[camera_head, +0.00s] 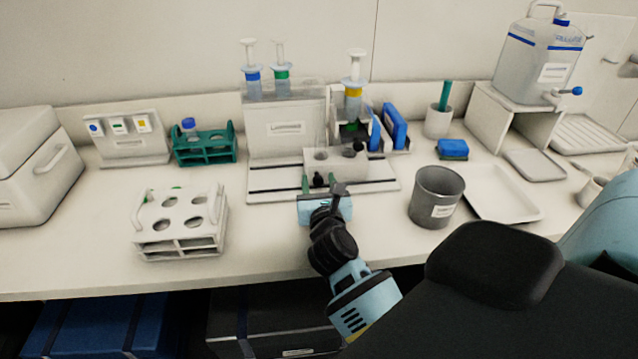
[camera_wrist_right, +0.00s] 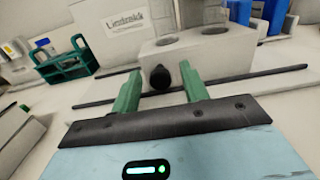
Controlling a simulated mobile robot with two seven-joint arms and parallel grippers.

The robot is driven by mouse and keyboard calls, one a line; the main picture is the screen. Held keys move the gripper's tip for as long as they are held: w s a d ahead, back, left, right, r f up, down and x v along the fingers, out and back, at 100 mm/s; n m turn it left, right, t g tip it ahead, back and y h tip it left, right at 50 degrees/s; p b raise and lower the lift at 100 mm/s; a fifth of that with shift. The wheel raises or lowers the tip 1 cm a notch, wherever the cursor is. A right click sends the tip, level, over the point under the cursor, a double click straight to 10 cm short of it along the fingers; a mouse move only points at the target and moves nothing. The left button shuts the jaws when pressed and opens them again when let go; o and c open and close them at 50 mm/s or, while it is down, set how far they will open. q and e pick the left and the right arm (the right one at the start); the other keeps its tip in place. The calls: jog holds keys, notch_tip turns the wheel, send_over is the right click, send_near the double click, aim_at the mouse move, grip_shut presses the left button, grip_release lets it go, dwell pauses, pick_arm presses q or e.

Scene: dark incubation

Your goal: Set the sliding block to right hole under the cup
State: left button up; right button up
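The white sliding block (camera_head: 335,163) sits on the dark rails of the white stand; it also shows in the right wrist view (camera_wrist_right: 215,65). Two holes show in its top, with clear cylinders (camera_wrist_right: 163,24) above them. Its round black knob (camera_wrist_right: 159,77) faces me. My right gripper (camera_head: 319,182) is at the block's front, open, with its green fingers on either side of the knob and gaps between. A dispenser with a yellow band (camera_head: 353,92) stands behind the block's right part. My left gripper is not in view.
A white tube rack (camera_head: 182,243) stands left of my right gripper. A grey cup (camera_head: 436,190) and a white tray (camera_head: 500,195) stand to the right. Blue blocks (camera_head: 394,127) are behind the stand's right side. Bare rail (camera_wrist_right: 265,73) shows right of the block.

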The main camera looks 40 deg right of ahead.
jog(key=v, duration=0.7)
jog(key=shift+s+f, duration=0.1)
jog(key=shift+s+a+b, duration=0.2)
jog(key=shift+s+b, duration=0.1)
dwell(0.3)
